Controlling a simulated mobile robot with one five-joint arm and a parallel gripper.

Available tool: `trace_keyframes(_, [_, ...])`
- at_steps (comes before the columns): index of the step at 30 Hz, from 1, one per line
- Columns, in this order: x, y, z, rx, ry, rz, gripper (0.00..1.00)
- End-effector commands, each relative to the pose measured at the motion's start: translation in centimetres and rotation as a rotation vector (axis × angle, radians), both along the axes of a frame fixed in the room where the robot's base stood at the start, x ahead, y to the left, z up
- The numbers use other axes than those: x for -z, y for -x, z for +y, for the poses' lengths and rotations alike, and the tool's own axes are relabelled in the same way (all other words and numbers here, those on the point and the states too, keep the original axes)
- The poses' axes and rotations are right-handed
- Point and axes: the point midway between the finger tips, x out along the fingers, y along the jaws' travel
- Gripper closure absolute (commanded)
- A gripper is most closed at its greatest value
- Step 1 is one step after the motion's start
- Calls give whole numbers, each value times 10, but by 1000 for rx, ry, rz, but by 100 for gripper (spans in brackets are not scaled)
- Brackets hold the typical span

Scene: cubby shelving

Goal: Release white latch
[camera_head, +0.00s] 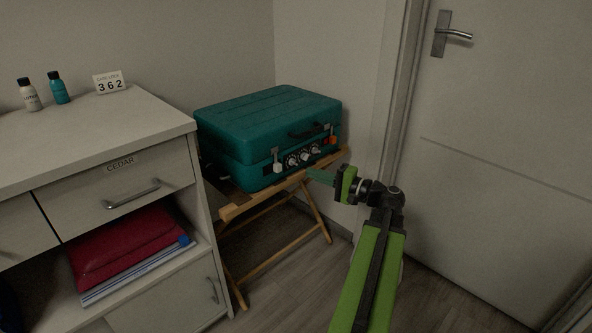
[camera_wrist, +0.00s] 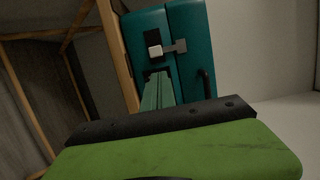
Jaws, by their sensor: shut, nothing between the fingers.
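A teal case (camera_head: 262,118) lies closed on a folding stand; it also shows in the wrist view (camera_wrist: 187,70). A white latch (camera_head: 277,164) with a grey strap sits at the left of its front face. In the wrist view a white block on a grey strap (camera_wrist: 155,50), apparently this latch, sits across the seam. An orange latch (camera_head: 333,138) is at the right end of the front. My gripper (camera_head: 312,175) is shut and empty, right of the white latch in the head view. Its green fingers (camera_wrist: 158,84) point toward the latch, apparently without touching it.
Several dials (camera_head: 304,156) and a dark handle (camera_head: 307,130) are on the case front. The wooden stand (camera_head: 262,208) carries the case. A white cabinet (camera_head: 150,140) stands close at left, and a door (camera_head: 500,150) is at right.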

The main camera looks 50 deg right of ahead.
Motion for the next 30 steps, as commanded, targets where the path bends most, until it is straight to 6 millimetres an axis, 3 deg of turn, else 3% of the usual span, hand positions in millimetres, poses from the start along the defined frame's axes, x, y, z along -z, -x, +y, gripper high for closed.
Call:
trace_keyframes(9, [0,-55,7,2,0,1,100])
trace_keyframes(15, [0,-82,11,5,0,1,100])
trace_keyframes(30, [0,-88,13,10,0,1,100])
